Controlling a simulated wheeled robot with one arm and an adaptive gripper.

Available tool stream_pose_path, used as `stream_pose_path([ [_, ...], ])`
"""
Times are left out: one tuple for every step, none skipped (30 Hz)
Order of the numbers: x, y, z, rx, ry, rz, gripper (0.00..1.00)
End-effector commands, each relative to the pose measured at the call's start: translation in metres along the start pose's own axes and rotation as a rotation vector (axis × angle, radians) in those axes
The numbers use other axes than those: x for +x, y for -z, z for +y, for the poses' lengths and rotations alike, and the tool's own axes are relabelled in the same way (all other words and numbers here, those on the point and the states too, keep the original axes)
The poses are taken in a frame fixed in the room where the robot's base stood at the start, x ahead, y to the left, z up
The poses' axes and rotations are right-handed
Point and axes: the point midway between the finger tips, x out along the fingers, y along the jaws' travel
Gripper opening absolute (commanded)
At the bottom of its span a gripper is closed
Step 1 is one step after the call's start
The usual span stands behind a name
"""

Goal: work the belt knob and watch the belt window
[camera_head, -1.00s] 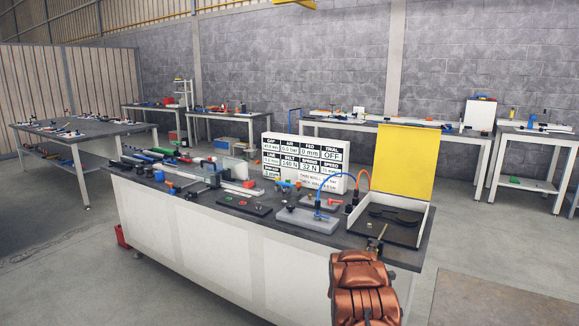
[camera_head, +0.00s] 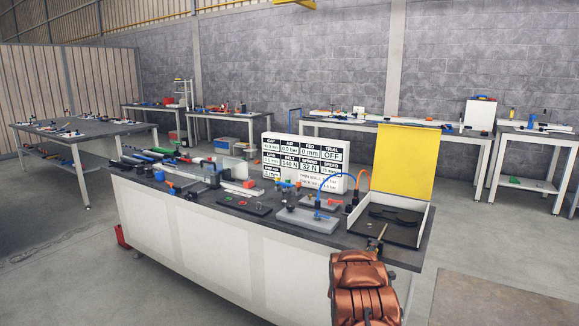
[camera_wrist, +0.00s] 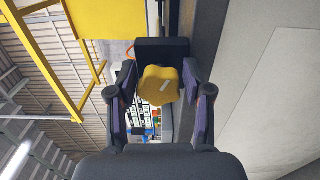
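A yellow lobed knob (camera_wrist: 158,86) with a white pointer mark sits on a dark block in the wrist view. My gripper (camera_wrist: 160,80) has one finger on each side of it, with the fingertips against its sides. In the head view the gripper end (camera_head: 376,244) is small and is at the near right corner of the bench, below the black tray; the contact is too small to see there. The white display board (camera_head: 305,163) stands on the bench. Its BELT window (camera_head: 290,160) seems to read 140 N, the digits being small.
The long bench (camera_head: 215,225) carries a grey plate (camera_head: 308,219) with a blue hose, a black tray (camera_head: 390,230) and a yellow panel (camera_head: 404,163) behind it. Other tables (camera_head: 78,128) stand further back. The floor to the right is clear.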

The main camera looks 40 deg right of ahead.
Motion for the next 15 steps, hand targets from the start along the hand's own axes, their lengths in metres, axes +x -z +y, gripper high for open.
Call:
stream_pose_path([
  [0.0,0.0,0.0,0.0,0.0,0.0,0.5],
  [0.0,0.0,0.0,0.0,0.0,0.0,0.5],
  [0.0,0.0,0.0,0.0,0.0,0.0,0.5],
  [-0.001,0.0,0.0,0.0,0.0,0.0,0.5],
  [-0.001,0.0,0.0,0.0,0.0,0.0,0.5],
  [-0.003,0.001,0.0,0.0,0.0,0.001,0.5],
  [-0.004,0.001,0.0,-0.001,0.0,0.001,0.5],
  [-0.005,0.001,0.0,-0.001,-0.001,0.001,0.5],
  [-0.007,0.001,0.0,-0.001,-0.001,0.001,0.5],
  [-0.009,0.001,0.0,-0.001,-0.001,0.001,0.5],
  [-0.011,0.001,0.001,0.0,-0.002,0.001,0.5],
  [-0.014,0.001,0.001,0.0,-0.002,0.001,0.5],
  [-0.016,0.001,0.0,0.0,-0.002,0.0,0.5],
  [-0.018,0.0,0.0,0.0,-0.002,0.0,0.5],
  [-0.021,0.0,0.0,-0.001,-0.002,0.0,0.5],
])
